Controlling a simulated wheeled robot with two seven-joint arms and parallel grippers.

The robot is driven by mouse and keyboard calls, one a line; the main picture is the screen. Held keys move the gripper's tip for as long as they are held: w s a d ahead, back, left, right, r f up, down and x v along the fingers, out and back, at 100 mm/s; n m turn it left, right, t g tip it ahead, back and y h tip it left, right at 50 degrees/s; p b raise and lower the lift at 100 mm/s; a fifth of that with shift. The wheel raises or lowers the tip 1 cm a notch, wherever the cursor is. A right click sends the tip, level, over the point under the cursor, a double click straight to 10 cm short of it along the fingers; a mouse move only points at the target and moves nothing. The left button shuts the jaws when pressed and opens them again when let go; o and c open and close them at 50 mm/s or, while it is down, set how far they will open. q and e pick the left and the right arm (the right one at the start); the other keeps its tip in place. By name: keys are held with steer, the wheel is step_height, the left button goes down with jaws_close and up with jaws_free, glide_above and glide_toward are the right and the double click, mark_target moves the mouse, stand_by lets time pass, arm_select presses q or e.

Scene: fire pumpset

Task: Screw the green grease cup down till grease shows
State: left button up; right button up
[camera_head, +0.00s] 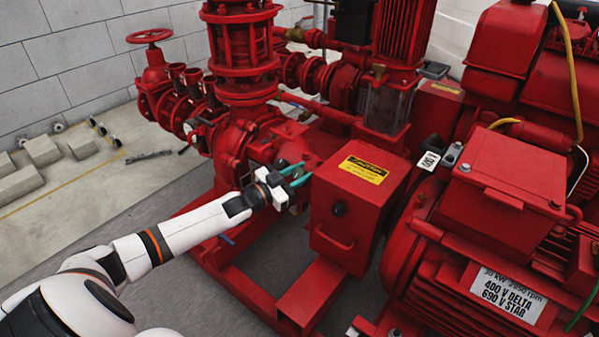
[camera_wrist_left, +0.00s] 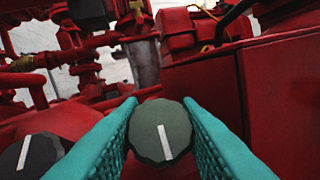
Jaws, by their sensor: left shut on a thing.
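The green grease cup (camera_wrist_left: 160,131) is a dark grey-green, scalloped round knob with a white line on its face. In the left wrist view it sits between the teal fingers of my left gripper (camera_wrist_left: 162,122), which are shut on its sides. The white line points down and slightly right. In the head view my left gripper (camera_head: 295,175) reaches in beside the pump housing, left of the red box with the yellow label; the cup cannot be made out there. No grease can be made out. My right gripper is not in view.
A darker knob with a white line (camera_wrist_left: 32,156) lies close left of the left gripper's fingers. The red box (camera_head: 345,215) stands just right of the gripper. Red pipes and the pump (camera_head: 240,130) crowd behind. Open floor (camera_head: 130,185) lies at left.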

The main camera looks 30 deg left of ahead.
arm_select(q)
steer(key=shift+m+g+h, duration=0.6)
steer(key=shift+m+h, duration=0.3)
steer(key=shift+m, duration=0.4)
steer(key=o, duration=0.7)
steer(key=shift+d, duration=0.1)
